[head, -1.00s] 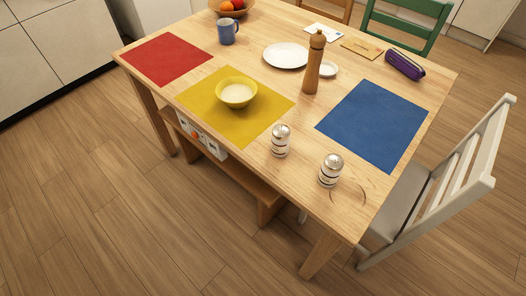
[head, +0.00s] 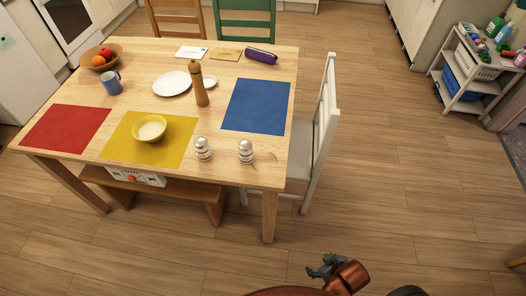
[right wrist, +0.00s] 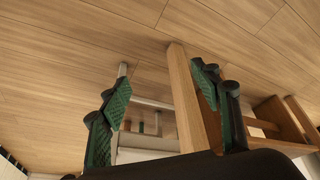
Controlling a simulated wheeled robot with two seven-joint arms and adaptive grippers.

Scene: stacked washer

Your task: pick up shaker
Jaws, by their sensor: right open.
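Two small shakers with metal caps stand upright on the wooden table near its front right corner in the head view: a left shaker (head: 203,149) and a right shaker (head: 246,151). A tall wooden pepper mill (head: 198,84) stands further back. My right gripper (head: 325,266) is at the bottom of the head view, in front of the table and apart from it. In the right wrist view its green-padded fingers (right wrist: 160,95) are spread with nothing between them. No shaker shows in that view. My left gripper is not in view.
The table (head: 226,60) also bears a yellow bowl (head: 150,128), a plate (head: 172,84), a blue mug (head: 112,84), a fruit bowl (head: 102,57) and a purple case (head: 261,56). A white chair (head: 322,125) stands at its right side. The floor in front is clear.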

